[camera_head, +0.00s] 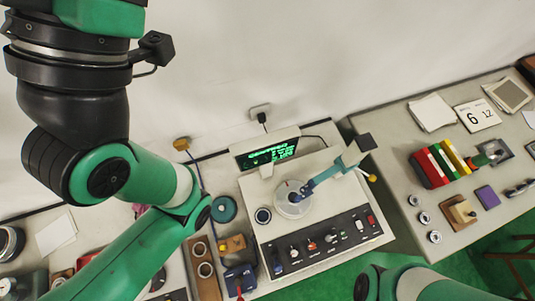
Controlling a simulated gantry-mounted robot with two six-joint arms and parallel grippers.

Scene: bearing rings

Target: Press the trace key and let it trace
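The measuring machine (322,166) is a pale box on the bench. Its black front panel (317,242) carries a row of small keys and knobs, including a red key (371,220). The labels are too small to read, so I cannot tell which is the trace key. A round pale turntable (293,205) sits on top, with a blue-teal probe arm (325,177) reaching over it. The display (270,153) is lit with green text. My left arm crosses the left side and my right arm shows at the bottom edge; neither gripper is in view.
A wooden tray (207,284) holding rings and a dark blue box (240,276) stand left of the machine.

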